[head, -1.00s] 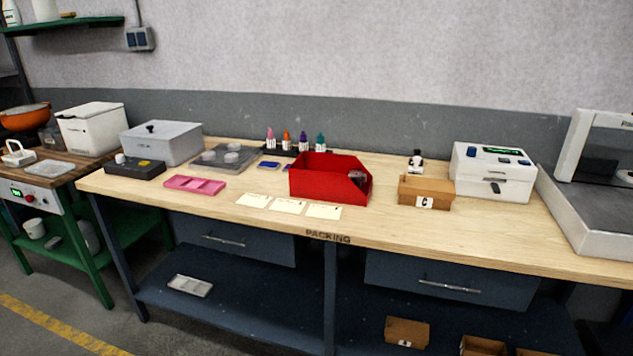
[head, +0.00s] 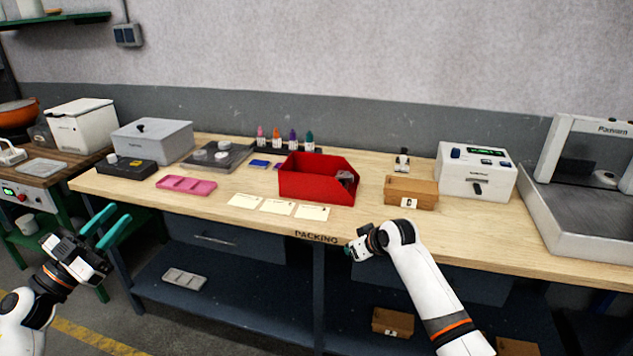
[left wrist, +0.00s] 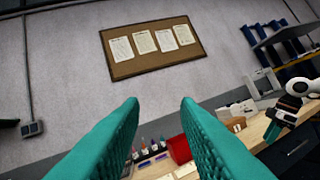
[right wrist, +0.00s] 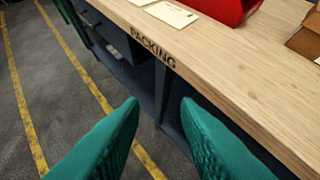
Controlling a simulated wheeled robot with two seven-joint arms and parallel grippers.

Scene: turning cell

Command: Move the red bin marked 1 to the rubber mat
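The red bin (head: 305,182) stands on the wooden packing bench, with a dark object inside its lower right end. I see no number on the sides that show. It also shows in the left wrist view (left wrist: 180,149) and at the top of the right wrist view (right wrist: 226,8). My left gripper (head: 115,225) is open and empty, in front of the bench's left end. My right gripper (right wrist: 160,110) is open and empty before the bench's front edge, below and right of the bin in the head view. I cannot pick out a rubber mat for certain; a dark grey flat piece (head: 240,153) carries pale round parts.
White cards (head: 277,206) lie before the bin. A pink tray (head: 187,185) is left, a cardboard box (head: 411,192) right, and several coloured bottles (head: 293,141) behind. A white device (head: 476,172) stands further right. Bench surface between the cardboard box and front edge is clear.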

